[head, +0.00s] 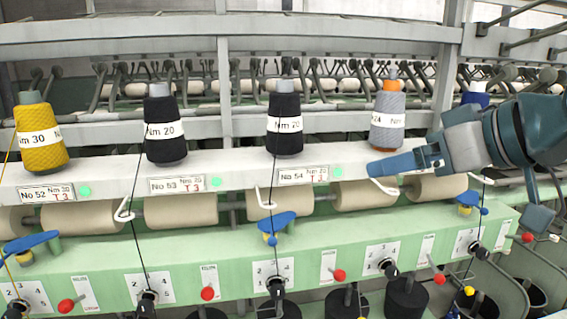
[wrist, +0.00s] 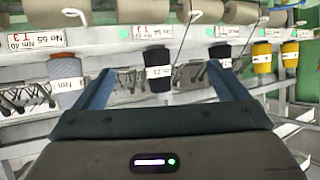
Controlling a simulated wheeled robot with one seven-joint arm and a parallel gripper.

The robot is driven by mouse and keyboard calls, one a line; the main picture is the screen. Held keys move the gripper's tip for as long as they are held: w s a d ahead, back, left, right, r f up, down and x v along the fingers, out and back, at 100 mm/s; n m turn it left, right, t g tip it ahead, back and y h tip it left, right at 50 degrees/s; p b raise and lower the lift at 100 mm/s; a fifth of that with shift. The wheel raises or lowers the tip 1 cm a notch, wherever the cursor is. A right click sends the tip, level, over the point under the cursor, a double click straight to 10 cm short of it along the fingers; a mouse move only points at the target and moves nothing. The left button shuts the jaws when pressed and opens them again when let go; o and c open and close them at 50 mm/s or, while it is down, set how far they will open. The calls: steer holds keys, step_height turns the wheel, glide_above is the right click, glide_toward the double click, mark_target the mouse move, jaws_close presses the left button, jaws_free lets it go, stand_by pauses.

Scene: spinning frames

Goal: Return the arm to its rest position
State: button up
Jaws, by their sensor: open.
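My arm (head: 505,130) reaches in from the right edge of the head view. My gripper (head: 388,165) points left, in front of the white rail and just below the grey yarn cone with an orange top (head: 387,118). In the wrist view my gripper (wrist: 160,70) has its two blue fingers spread wide. Nothing is held between them. A dark yarn cone (wrist: 157,71) shows beyond the gap, and the scene looks upside down there. I cannot tell from the head view whether a finger touches the rail.
The white rail (head: 230,168) carries a yellow cone (head: 39,135), black cones (head: 164,128) (head: 285,122) and a blue cone (head: 476,97) partly behind my arm. Below are beige rollers (head: 180,209), blue levers (head: 268,225) and a green panel (head: 180,255) with red knobs.

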steer(key=s+f+m+g+h+b, duration=0.2)
steer(key=f+b, duration=0.1)
steer(key=f, duration=1.1)
steer(key=s+a+f+m+g+h+b, duration=0.1)
steer(key=s+f+m+g+h+b, duration=0.1)
steer(key=f, duration=1.3)
steer(key=s+a+f+m+g+h+b, duration=0.1)
steer(key=f+b, duration=0.4)
steer(key=f, duration=0.9)
steer(key=shift+s+a+f+m+g+h, duration=0.15)
steer(key=shift+s+m+g+h, duration=0.65)
steer(key=shift+s+g+h, duration=0.3)
